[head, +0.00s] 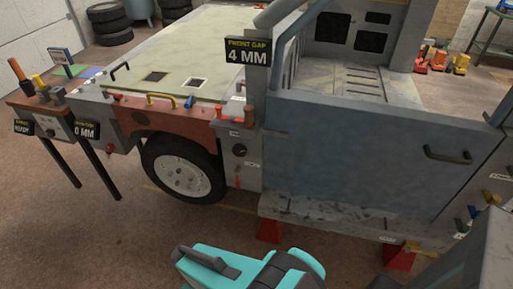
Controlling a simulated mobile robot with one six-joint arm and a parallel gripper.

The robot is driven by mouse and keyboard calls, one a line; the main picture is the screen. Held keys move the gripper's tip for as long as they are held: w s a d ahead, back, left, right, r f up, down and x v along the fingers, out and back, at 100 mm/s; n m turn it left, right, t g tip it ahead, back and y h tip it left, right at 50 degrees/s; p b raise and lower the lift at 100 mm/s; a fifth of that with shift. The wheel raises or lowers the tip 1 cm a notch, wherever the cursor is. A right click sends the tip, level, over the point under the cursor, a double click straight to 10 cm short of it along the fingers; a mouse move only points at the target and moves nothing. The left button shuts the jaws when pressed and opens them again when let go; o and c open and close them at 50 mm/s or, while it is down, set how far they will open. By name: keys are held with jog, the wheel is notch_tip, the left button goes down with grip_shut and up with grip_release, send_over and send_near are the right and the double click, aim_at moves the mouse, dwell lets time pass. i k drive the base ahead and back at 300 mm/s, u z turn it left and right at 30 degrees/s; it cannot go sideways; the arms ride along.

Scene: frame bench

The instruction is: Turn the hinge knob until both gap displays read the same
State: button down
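A small dark round knob (239,150) sits on the grey post panel between the front wheel and the blue door; I take it for the hinge knob. The front gap display (247,52) above it reads 4 MM. A second gap display (86,131) at the left shows 0 MM; its left side is cut off, so a leading digit may be hidden. My teal and dark grey gripper (208,264) is at the bottom, below and apart from the knob. Its fingers are not clear enough to tell open from shut.
The blue door (365,155) with a dark handle (447,155) fills the right. A wheel (183,172) stands left of the knob. A bench with a READY sign (23,128) is at far left. Red stands (269,230) are under the sill. Floor left of my arm is clear.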

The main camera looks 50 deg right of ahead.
aim_at(239, 150)
jog(key=u, duration=0.55)
jog(key=k, duration=0.1)
jog(key=z, duration=1.95)
jog(key=k, duration=0.9)
jog(key=u, duration=0.15)
jog(key=i, duration=0.7)
